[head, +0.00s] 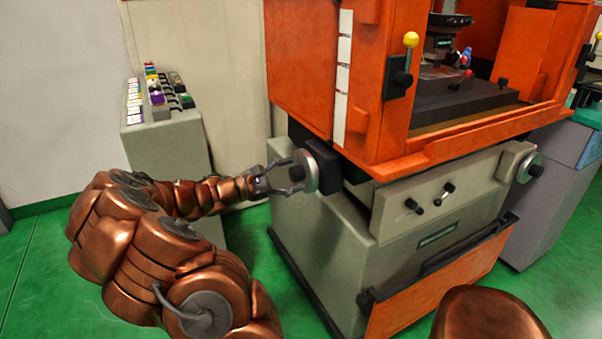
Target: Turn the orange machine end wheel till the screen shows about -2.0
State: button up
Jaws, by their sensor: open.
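The orange machine (300,60) stands on a grey-green base, with an open front on its right. Its end wheel (311,171), a pale metal disc with a dark hub, sits on a black block at the machine's left end. My gripper (292,174) is open at this wheel, its two dark fingers spread on the wheel's left side. I cannot tell whether the fingers touch the rim. No screen with a readable number shows in this view.
A second handwheel (529,167) is on the front right of the base. A grey control console (160,150) with coloured buttons stands behind my arm. An orange panel (437,285) slants out at the base's lower front. Green floor (40,270) is clear at the left.

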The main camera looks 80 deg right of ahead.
jog(key=p+v, duration=0.1)
jog(key=v, duration=0.6)
jog(key=shift+w+a, duration=0.15)
jog(key=shift+w, duration=0.05)
dwell(0.4)
dwell(0.5)
jog(key=s+a+f+t+y, duration=0.1)
jog(key=a+f+t+y, duration=0.2)
jog(key=a, duration=1.3)
jog(key=s+a+f+m+t+y, duration=0.1)
jog(key=a+t+y, duration=0.35)
jog(key=a, duration=1.15)
jog(key=s+a+f+t+y, duration=0.1)
jog(key=a+f+t+y, duration=0.2)
jog(key=a, duration=1.3)
notch_tip(320, 180, up, 21)
jog(key=a+t+y+p, duration=0.1)
jog(key=p, duration=1.7)
jog(key=shift+p, duration=0.35)
